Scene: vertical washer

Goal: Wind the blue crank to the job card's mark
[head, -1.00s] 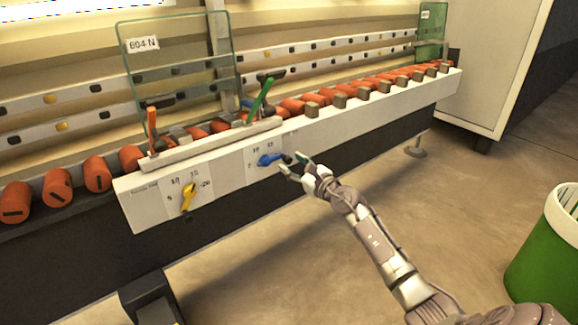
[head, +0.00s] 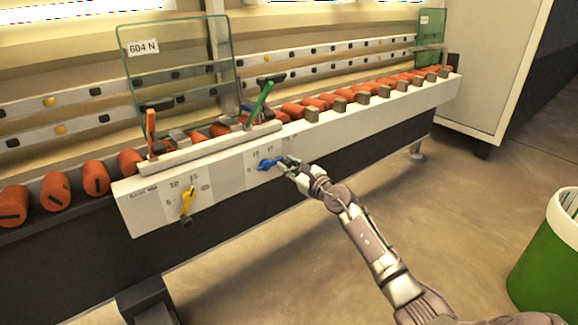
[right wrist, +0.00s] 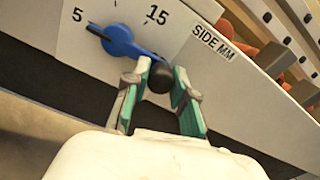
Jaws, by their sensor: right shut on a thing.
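The blue crank (head: 267,164) is on the white front panel, under a scale with 10 and 15 on it. In the right wrist view, the blue crank (right wrist: 121,40) points its arm down and right from its hub, ending in a black knob (right wrist: 161,79). The numbers 5 and 15 and the words SIDE MM show around it. My right gripper (head: 286,163) is at the knob; in the right wrist view its green-padded fingers (right wrist: 160,72) are shut on the knob from both sides. My left gripper is out of view. I cannot make out a job card.
A yellow crank (head: 187,203) with its own scale sits left on the same panel. Above are a glass guard (head: 180,75) labelled 604 N, a green lever (head: 260,103) and orange rollers (head: 95,178). A green bin (head: 545,255) stands right on open floor.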

